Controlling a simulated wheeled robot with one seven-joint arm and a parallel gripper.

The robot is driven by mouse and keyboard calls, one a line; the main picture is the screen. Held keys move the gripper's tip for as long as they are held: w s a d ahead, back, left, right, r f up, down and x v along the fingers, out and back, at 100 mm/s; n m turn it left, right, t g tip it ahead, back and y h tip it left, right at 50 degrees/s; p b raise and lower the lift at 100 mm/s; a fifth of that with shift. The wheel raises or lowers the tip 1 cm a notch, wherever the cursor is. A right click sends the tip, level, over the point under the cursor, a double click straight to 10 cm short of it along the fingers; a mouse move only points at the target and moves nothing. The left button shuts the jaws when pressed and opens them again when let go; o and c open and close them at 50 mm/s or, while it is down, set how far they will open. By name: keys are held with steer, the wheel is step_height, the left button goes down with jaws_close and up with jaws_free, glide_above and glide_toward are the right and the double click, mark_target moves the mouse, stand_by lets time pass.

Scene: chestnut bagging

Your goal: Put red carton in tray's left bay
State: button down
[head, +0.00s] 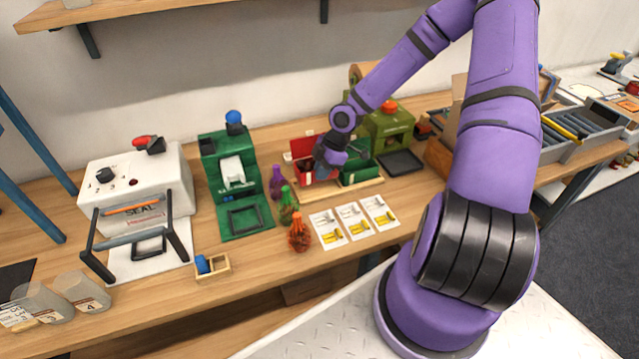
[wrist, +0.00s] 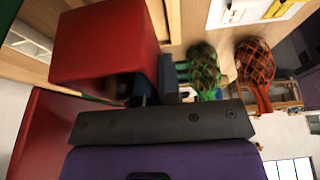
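The red carton (wrist: 105,42) is large in the wrist view, right at my fingers, with a dark finger against its right side. The other finger is mostly hidden behind it. My gripper (head: 327,166) is low over the tray in the head view, shut on the carton, which it and the arm largely cover there. The tray (head: 345,192) has a pale wooden front edge, a red left bay with a red panel (head: 303,147) at its back, and a green right part (head: 361,175). A red surface (wrist: 38,135) also fills the wrist view's lower left.
Purple, green (head: 288,205) and orange (head: 299,233) net bags stand left of the tray. Picture cards (head: 353,220) lie in front. A green machine (head: 388,128) and black plate (head: 399,162) are behind right. A green stand (head: 233,175) and white sealer (head: 138,185) are left.

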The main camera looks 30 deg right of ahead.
mark_target(321, 194)
steer(key=shift+f, duration=2.5)
steer(key=shift+f, duration=0.1)
steer(key=c, duration=1.3)
jaws_free()
